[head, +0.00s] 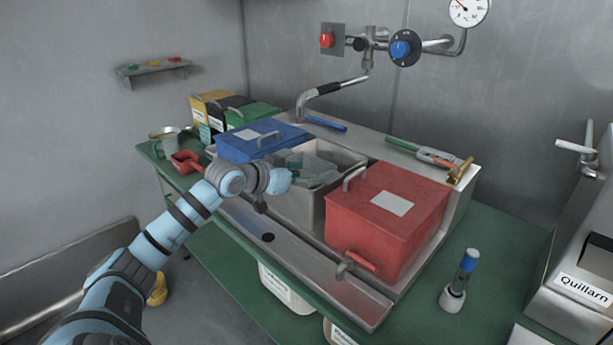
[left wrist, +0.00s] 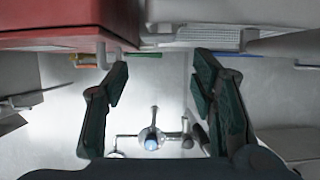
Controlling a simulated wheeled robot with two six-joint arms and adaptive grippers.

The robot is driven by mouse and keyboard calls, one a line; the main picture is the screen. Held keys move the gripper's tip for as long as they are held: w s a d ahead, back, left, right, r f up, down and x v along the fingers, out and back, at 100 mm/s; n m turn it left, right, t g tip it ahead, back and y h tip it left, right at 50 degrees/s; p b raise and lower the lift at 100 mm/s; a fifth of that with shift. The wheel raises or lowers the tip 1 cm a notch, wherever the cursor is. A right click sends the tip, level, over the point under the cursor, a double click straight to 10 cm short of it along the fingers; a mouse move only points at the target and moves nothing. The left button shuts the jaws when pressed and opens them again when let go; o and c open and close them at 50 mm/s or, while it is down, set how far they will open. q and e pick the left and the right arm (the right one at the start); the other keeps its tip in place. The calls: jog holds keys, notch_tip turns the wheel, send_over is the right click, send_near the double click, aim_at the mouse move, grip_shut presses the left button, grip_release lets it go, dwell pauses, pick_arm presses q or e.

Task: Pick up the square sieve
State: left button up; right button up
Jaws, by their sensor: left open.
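My left gripper (head: 296,174) reaches from the left over the open metal bin (head: 362,160) between the blue and red boxes. In the left wrist view its two dark green fingers (left wrist: 162,68) stand wide apart with nothing between them. Grey and pale items (head: 318,168) lie in the bin, partly hidden by my arm. A light grey meshed piece (left wrist: 212,38) shows beyond the fingertips in the left wrist view; it may be the square sieve, but I cannot tell for sure. My right gripper is not in view.
The red box (head: 385,225) stands close right of the bin, and the blue box (head: 262,140) left of it. A tap (head: 325,88) overhangs the back. A red scoop (head: 185,161) lies at left.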

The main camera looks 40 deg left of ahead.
aim_at(328, 177)
pick_arm(q)
jog(key=x, duration=0.7)
jog(key=f+b+x, duration=0.1)
jog(key=x, duration=0.3)
jog(key=shift+s, duration=0.15)
jog(key=shift+r, duration=0.1)
jog(key=c, duration=1.2)
